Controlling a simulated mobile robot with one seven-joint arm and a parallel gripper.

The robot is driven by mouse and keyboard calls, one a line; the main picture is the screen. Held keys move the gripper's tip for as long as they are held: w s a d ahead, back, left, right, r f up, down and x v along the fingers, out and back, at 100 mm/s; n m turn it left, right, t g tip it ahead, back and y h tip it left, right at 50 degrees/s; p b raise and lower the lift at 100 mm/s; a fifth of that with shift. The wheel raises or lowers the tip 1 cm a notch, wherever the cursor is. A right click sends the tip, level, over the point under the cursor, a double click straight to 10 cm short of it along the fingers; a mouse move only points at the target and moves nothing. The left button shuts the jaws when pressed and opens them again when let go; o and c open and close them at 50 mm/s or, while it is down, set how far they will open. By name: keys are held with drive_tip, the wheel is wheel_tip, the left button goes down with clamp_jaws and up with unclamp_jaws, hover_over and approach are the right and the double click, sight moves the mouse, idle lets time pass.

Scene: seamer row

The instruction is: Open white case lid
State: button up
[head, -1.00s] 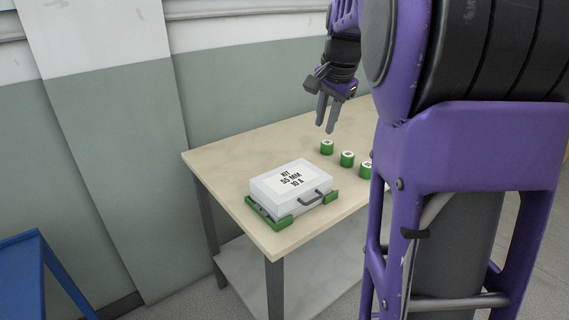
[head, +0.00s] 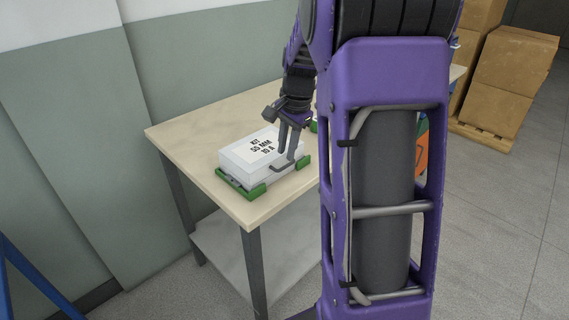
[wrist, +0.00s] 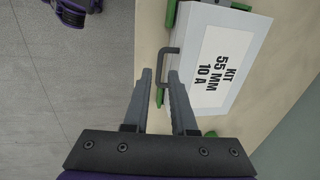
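The white case (head: 237,159) lies flat on the table with its lid shut. Its label reads KIT 55 MM 10 A, and it also shows in the wrist view (wrist: 243,60). A grey carry handle (head: 283,166) is on its front side. My gripper (head: 290,152) points down at the handle side of the case. In the wrist view my gripper's two fingers (wrist: 160,76) are apart, with the handle (wrist: 164,60) at and between their tips. Whether the fingers touch the handle cannot be told.
Green brackets (head: 252,191) hold the case's corners on the beige table (head: 180,136). A green item (head: 314,125) behind my gripper is mostly hidden by my arm. A blue frame (head: 30,285) stands at lower left. Cardboard boxes (head: 512,75) stand at far right.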

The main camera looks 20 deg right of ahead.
sight(283, 167)
drive_tip(key=shift+w+a+f+b, duration=0.1)
drive_tip(key=shift+w+f+b, duration=0.1)
drive_tip(key=shift+f, duration=0.9)
drive_tip(key=shift+w+f+b, duration=0.1)
drive_tip(key=shift+w+f, duration=0.1)
drive_tip(key=shift+f, duration=0.9)
drive_tip(key=shift+c, duration=0.2)
clamp_jaws()
